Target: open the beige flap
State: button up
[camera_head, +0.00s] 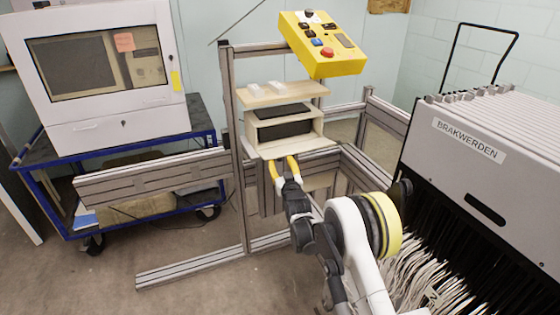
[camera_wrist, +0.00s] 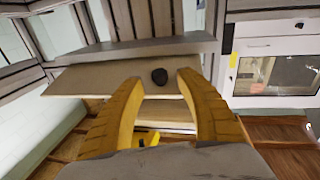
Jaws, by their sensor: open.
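The beige flap (camera_wrist: 85,82) shows in the wrist view as a flat pale panel with a round black knob (camera_wrist: 160,76). My gripper (camera_wrist: 160,80) is open, with one yellow finger on each side of the knob; whether either finger touches it I cannot tell. In the head view, my gripper (camera_head: 282,160) is at the lower front of the beige box (camera_head: 317,124), which has a dark opening. The knob cannot be made out there, and how far the flap is open is unclear.
A yellow control box (camera_head: 335,64) with a red button is above the beige box. A metal frame (camera_head: 238,150) surrounds it. A white computer cabinet (camera_head: 90,133) stands on a blue cart at left. The grey BRAKWERDEN machine (camera_head: 485,150) is close on the right.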

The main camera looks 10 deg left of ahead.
jog(key=v, duration=1)
jog(key=shift+s, duration=0.25)
